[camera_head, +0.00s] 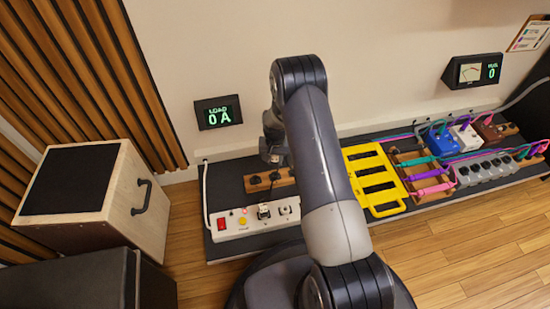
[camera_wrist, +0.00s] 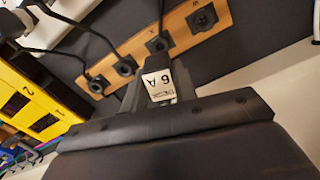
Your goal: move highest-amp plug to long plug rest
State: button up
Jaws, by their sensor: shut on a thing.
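My gripper (camera_head: 271,154) is at the back of the board, above the long wooden plug rest (camera_head: 228,184). In the wrist view my gripper (camera_wrist: 157,82) is shut on a dark plug (camera_wrist: 160,86) with a white label that appears to read 6 A. The plug is beside the edge of the wooden rest (camera_wrist: 180,28), which has several dark round holes or sockets, some with black cords. I cannot tell whether the plug touches the rest. A white power strip (camera_head: 232,224) with a red switch and plugs in it lies in front of the rest.
A yellow slotted rack (camera_head: 373,178) stands right of the rest, also in the wrist view (camera_wrist: 36,108). Coloured plugs (camera_head: 422,173) and pedals (camera_head: 441,142) are farther right. The load display (camera_head: 218,112) reads 0 A. A wooden speaker box (camera_head: 100,190) stands left.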

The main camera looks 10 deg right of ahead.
aim_at(275, 168)
jog(key=shift+f+b, duration=1.75)
jog(key=shift+f, duration=1.3)
jog(key=o, duration=1.1)
jog(key=shift+c, duration=0.2)
notch_tip(275, 168, up, 11)
jog(key=p, duration=0.4)
jog(key=shift+f, duration=0.1)
jog(key=shift+f, duration=0.1)
